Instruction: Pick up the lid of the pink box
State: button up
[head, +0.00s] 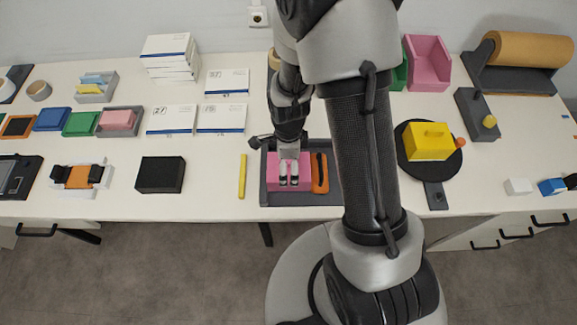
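A pink box (304,158) sits in a dark grey tray (264,190) at the front edge of the table, in the middle of the head view. My gripper (288,181) points down over the pink box and covers much of its top. Its two fingertips are close together at the box's front part. I cannot tell whether they touch the box or hold anything, and the lid and any knob on it are not clear.
An orange-and-black tool (320,173) lies right of the pink box in the same tray. A yellow bar (242,176) and a black box (160,175) are to the left. A yellow box (427,142) stands on a round black plate to the right, beyond my arm. An open pink bin (427,66) stands behind.

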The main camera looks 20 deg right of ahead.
jog(key=shift+s, duration=0.1)
jog(key=c, duration=1.5)
jog(key=shift+f, duration=0.1)
